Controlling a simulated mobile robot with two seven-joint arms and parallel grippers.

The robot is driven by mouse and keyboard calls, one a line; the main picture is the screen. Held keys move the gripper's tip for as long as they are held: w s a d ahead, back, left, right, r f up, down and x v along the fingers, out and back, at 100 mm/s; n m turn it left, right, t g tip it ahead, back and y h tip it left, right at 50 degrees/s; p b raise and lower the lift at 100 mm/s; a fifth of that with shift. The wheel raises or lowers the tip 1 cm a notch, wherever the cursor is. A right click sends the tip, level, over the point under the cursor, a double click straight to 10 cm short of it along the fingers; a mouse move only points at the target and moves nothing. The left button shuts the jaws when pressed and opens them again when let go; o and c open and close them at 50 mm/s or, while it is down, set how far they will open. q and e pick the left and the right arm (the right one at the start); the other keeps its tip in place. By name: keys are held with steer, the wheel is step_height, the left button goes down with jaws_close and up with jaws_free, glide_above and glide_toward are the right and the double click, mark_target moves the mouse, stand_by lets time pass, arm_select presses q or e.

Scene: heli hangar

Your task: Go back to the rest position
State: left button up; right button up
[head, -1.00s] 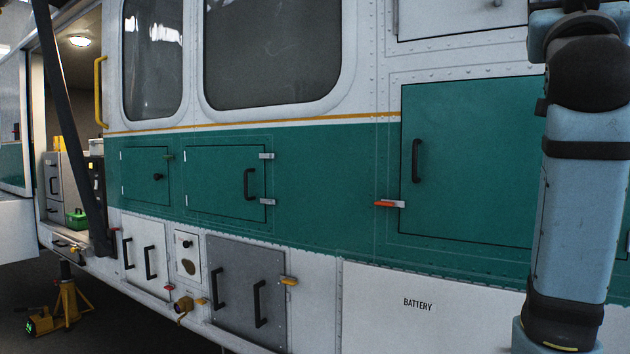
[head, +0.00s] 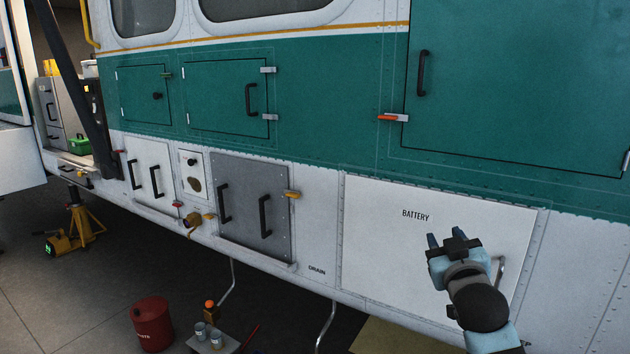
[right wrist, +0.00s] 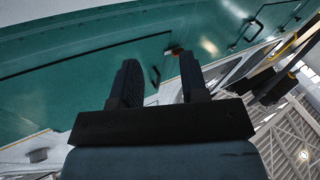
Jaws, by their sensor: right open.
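My right gripper (head: 452,238) is in the lower right of the head view, in front of the white battery panel (head: 390,265). Its two fingers are apart with nothing between them. In the right wrist view the open fingers (right wrist: 160,82) point toward the green side of the helicopter (right wrist: 90,90). I cannot tell from these frames whether the fingertips touch the panel; they appear apart from it. My left gripper is not in view.
The helicopter's side fills most of the head view, with a large green door (head: 500,90) and a grey hatch (head: 250,205). A red waste bin (head: 152,323), a small tray with cans (head: 215,343) and a yellow jack stand (head: 78,225) stand on the floor.

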steer(key=s+a+f+g+y, duration=0.1)
steer(key=s+f+g, duration=0.1)
steer(key=s+f, duration=0.65)
steer(key=s+a+f+g+y, duration=0.15)
steer(key=s+f, duration=0.25)
steer(key=f, duration=1)
steer(key=s+a+f+g+y, duration=0.1)
steer(key=s+a+f+g, duration=0.15)
steer(key=s+f, duration=0.65)
steer(key=s+f+g+p, duration=0.1)
steer(key=s+f+g, duration=0.2)
steer(key=s+f, duration=0.75)
arm_select(q)
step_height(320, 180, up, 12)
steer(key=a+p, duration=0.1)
steer(key=p, duration=1.1)
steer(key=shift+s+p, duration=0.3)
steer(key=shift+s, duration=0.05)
arm_select(e)
step_height(320, 180, up, 12)
steer(key=s, duration=0.1)
steer(key=shift+s+r+t, duration=0.15)
steer(key=shift+s+t, duration=0.05)
steer(key=shift+t, duration=0.1)
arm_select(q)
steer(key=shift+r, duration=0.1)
